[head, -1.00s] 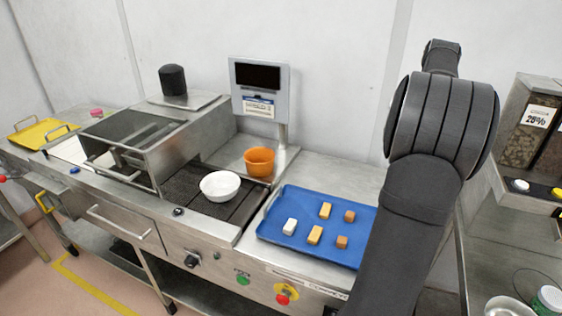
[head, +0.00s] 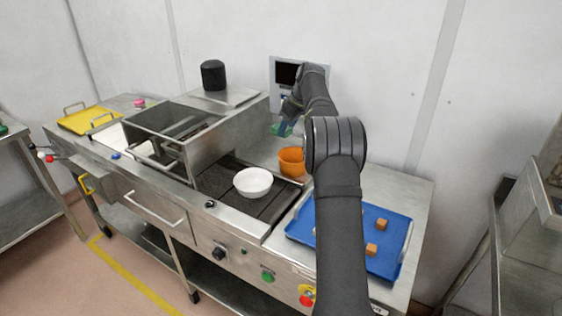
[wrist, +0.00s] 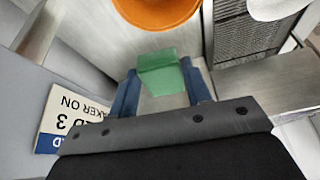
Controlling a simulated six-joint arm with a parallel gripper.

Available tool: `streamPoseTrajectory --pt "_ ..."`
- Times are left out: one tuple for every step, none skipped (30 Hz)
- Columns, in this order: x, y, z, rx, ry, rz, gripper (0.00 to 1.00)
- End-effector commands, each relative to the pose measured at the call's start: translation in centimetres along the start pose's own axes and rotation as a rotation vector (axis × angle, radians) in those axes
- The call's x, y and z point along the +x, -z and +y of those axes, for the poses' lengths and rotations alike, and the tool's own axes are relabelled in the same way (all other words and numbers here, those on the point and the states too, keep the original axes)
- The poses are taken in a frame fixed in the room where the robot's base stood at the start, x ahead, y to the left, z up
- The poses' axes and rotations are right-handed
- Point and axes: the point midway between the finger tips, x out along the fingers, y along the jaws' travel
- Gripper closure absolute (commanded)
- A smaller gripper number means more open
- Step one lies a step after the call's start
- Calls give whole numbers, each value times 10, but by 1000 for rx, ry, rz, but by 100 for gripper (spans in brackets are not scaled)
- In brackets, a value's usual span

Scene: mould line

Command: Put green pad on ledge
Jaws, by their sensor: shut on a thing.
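The green pad (wrist: 160,72) is a small block between the blue fingers of my gripper (wrist: 161,80), which is shut on it in the wrist view. In the head view, the pad (head: 281,130) shows small beside my gripper (head: 287,122), in front of the panel post and above the steel counter behind the orange bowl (head: 291,161). The bowl's rim is just beyond the pad in the wrist view (wrist: 158,12). I cannot tell for sure which surface is the ledge.
The screen panel (head: 283,73) stands close to my gripper; its label (wrist: 68,122) shows in the wrist view. A white bowl (head: 253,183) sits on the dark belt (head: 219,177). A blue tray (head: 387,262) with blocks lies at right, partly hidden by my arm.

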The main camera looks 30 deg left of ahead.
Motion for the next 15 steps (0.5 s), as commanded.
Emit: streamPoseTrajectory --pt "11 14 -11 -44 19 0 77" --pt "16 20 -16 -65 28 0 77" --pt "22 26 -22 -91 39 0 77" --pt "25 31 -26 -106 45 0 77" --pt "28 35 -29 -120 50 1 77" --pt "31 39 -33 -135 56 1 77" --pt "33 40 -35 -143 60 0 77" --pt "36 41 -37 -149 63 0 77" --pt "41 40 -38 -154 66 -1 77" --pt "46 39 -39 -156 68 -2 77" --pt "51 38 -39 -157 69 -2 77" --pt "58 34 -39 -158 69 -2 77" --pt "64 32 -40 -158 69 -3 77" --pt "69 30 -39 -158 68 -2 77" --pt "76 27 -39 -157 68 -2 77"
